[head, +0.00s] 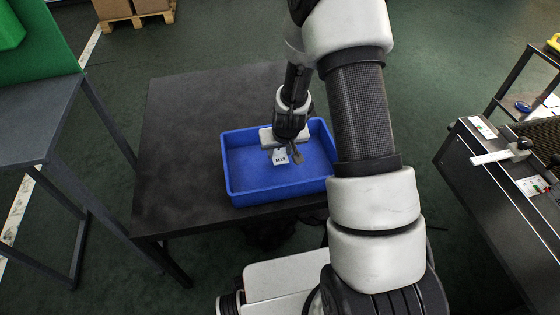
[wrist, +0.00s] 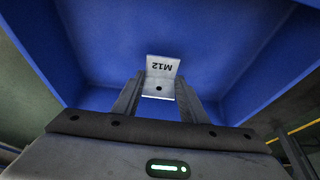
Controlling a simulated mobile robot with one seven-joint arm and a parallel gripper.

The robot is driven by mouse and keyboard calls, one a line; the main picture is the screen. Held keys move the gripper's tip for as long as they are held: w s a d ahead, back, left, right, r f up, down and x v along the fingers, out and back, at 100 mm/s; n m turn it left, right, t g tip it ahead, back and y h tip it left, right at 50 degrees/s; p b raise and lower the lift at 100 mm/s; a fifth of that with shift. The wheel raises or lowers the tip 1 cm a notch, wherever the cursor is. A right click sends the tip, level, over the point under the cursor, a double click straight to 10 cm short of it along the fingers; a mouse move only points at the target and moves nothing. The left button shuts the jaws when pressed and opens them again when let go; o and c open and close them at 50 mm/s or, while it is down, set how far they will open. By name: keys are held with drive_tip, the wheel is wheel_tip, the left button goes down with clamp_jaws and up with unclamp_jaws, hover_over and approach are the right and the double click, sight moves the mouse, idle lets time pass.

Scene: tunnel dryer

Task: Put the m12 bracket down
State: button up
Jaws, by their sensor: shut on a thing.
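The M12 bracket (head: 281,156) is a small light-grey angled plate with "M12" printed on it. My gripper (head: 287,150) is shut on it, inside the outline of the blue bin (head: 270,198) on the dark table. In the wrist view the bracket (wrist: 161,75) sits between the two fingers (wrist: 158,97), with its lettering upside down and a hole in its lower part. The blue bin's walls and floor (wrist: 110,40) fill the view behind it. I cannot tell whether the bracket touches the bin floor.
The dark table (head: 180,130) has free room left of the bin. A grey stand with a green panel (head: 40,45) is at the left. A dark cabinet with a white-handled fixture (head: 500,155) is at the right. A wooden pallet (head: 135,18) lies at the back.

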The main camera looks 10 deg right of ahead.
sight(280, 158)
drive_tip(key=shift+f+b, duration=0.5)
drive_tip(key=shift+f, duration=1.25)
drive_tip(key=shift+f, duration=0.15)
drive_tip(key=o, duration=1.1)
